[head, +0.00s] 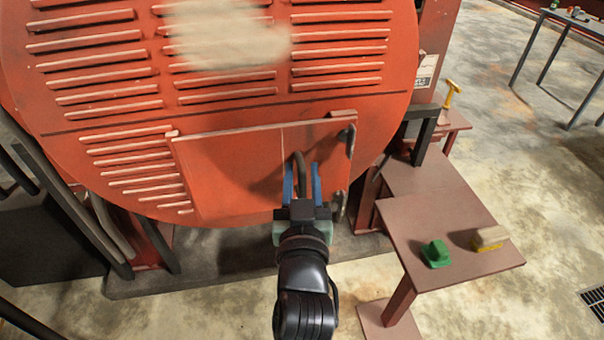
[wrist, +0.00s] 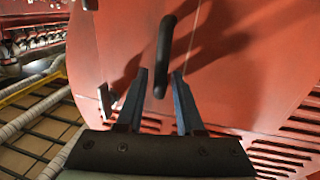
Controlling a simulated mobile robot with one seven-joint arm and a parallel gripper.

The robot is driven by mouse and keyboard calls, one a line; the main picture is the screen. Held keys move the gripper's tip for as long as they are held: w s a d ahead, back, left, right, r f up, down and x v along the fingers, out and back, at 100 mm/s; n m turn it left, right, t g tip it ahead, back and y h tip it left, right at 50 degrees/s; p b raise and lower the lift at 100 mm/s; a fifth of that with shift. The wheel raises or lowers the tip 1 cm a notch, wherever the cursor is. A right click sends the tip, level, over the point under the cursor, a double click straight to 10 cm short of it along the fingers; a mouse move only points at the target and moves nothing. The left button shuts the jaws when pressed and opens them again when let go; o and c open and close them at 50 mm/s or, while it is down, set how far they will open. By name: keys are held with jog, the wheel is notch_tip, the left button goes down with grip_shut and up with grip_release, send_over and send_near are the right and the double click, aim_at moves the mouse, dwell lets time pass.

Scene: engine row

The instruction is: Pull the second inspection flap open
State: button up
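The inspection flap (head: 235,165) is a red rectangular panel low on the round red engine front, and it looks closed. It also shows in the wrist view (wrist: 115,45). Its dark curved handle (head: 299,162) stands out near its right side. My gripper (head: 302,168) is in front of the flap with its blue fingers open. In the wrist view the handle (wrist: 166,45) passes between the two fingertips (wrist: 159,74), with a visible gap on each side. Dark metal fittings (head: 349,143) sit at the flap's right edge. Whether this is the second flap cannot be told.
A brown side table (head: 430,205) stands at the right, holding a green object (head: 436,254) and a yellow-based block (head: 490,238). A yellow-handled tool (head: 451,93) is behind it. Dark rails (head: 70,200) stand at the left. Concrete floor is clear at the front.

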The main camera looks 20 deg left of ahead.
grip_shut()
dwell(1.2)
